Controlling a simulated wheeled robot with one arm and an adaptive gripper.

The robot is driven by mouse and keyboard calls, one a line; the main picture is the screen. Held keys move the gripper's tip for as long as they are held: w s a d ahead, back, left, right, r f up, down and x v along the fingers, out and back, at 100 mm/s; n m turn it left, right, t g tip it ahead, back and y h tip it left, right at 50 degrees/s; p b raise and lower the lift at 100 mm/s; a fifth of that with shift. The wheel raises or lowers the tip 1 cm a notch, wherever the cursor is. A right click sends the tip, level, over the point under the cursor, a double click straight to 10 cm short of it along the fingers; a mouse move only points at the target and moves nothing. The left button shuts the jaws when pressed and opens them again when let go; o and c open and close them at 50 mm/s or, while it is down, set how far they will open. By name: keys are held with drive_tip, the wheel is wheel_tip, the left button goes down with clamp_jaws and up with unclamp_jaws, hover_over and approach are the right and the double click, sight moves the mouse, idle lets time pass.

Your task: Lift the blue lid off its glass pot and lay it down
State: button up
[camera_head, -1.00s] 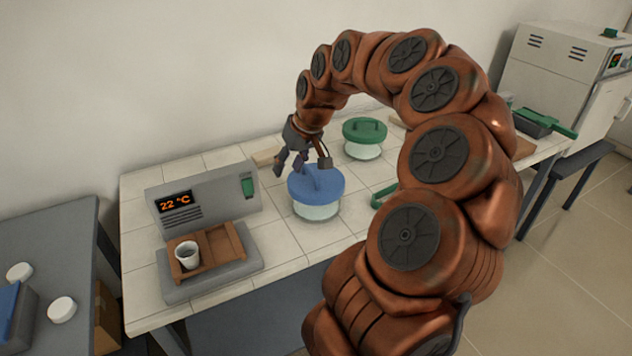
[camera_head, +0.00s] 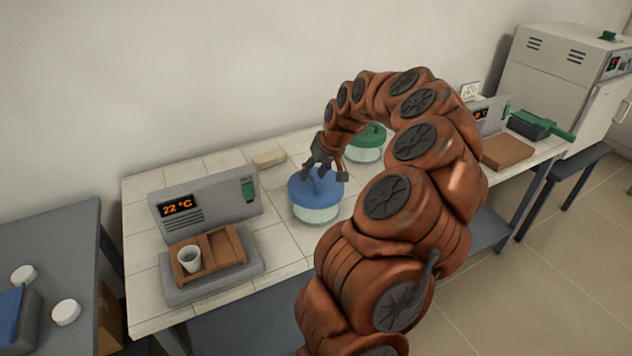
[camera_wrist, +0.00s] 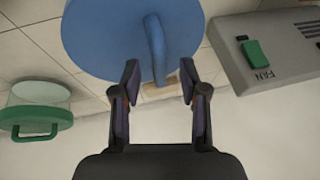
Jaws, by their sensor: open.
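The blue lid (camera_head: 315,191) sits on its glass pot (camera_head: 316,213) on the tiled table, left of my arm. In the wrist view the blue lid (camera_wrist: 110,35) fills the upper middle, with its arched handle (camera_wrist: 156,45) running up and down. My gripper (camera_head: 325,172) is just above the lid in the head view. In the wrist view my gripper (camera_wrist: 159,85) has its two fingers apart, one on each side of the handle's near end. Neither finger visibly touches the handle. The glass pot is hidden under the lid in the wrist view.
A green-lidded pot (camera_head: 370,138) stands behind my gripper. A device reading 22 °C (camera_head: 205,205) stands at left, with a white cup (camera_head: 189,259) in a brown holder on its platform. A small beige block (camera_head: 269,159) lies at the back. Bare tiles (camera_head: 275,225) lie left of the pot.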

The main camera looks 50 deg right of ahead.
drive_tip(key=shift+x, duration=1.25)
clamp_jaws()
